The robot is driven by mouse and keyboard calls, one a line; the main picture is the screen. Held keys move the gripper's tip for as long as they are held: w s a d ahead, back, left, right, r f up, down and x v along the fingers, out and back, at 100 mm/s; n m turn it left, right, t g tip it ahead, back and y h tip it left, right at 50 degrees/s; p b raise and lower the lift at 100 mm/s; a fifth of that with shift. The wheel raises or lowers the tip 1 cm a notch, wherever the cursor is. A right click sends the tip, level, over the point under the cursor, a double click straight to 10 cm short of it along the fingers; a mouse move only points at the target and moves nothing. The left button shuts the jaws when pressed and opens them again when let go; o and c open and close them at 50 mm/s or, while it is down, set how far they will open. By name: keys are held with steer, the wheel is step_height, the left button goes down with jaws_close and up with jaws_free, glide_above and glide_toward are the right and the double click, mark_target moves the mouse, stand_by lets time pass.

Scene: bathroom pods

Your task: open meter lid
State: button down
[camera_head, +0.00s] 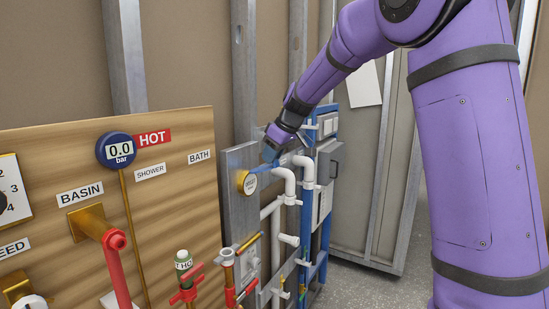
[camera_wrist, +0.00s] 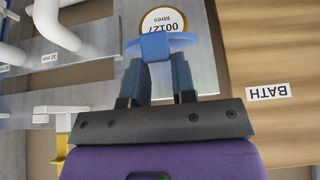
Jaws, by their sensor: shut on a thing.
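The meter (camera_head: 245,182) has a brass body and a pale round face, and it is mounted on a grey panel in the head view. In the wrist view the meter face (camera_wrist: 163,21) shows 00127 litres. Its blue lid (camera_wrist: 182,40) appears nearly edge-on, standing out from the face and leaving much of the dial visible. My gripper (camera_wrist: 158,75) is shut on the blue tab of the lid. In the head view my gripper (camera_head: 271,152) is above and right of the meter, and the blue lid (camera_head: 262,167) shows between them.
White pipes (camera_head: 286,180) run just right of the meter. A blue frame with grey boxes (camera_head: 328,165) stands beyond them. A wooden panel (camera_head: 185,130) with gauge and valves is at left. In the wrist view its BATH label (camera_wrist: 268,91) lies right of my gripper.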

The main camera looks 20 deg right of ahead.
steer(key=shift+a, duration=0.15)
stand_by(0.3)
steer(key=c, duration=0.9)
jaws_free()
steer(key=shift+w, duration=0.15)
steer(key=v, duration=1)
steer(key=shift+r, duration=0.4)
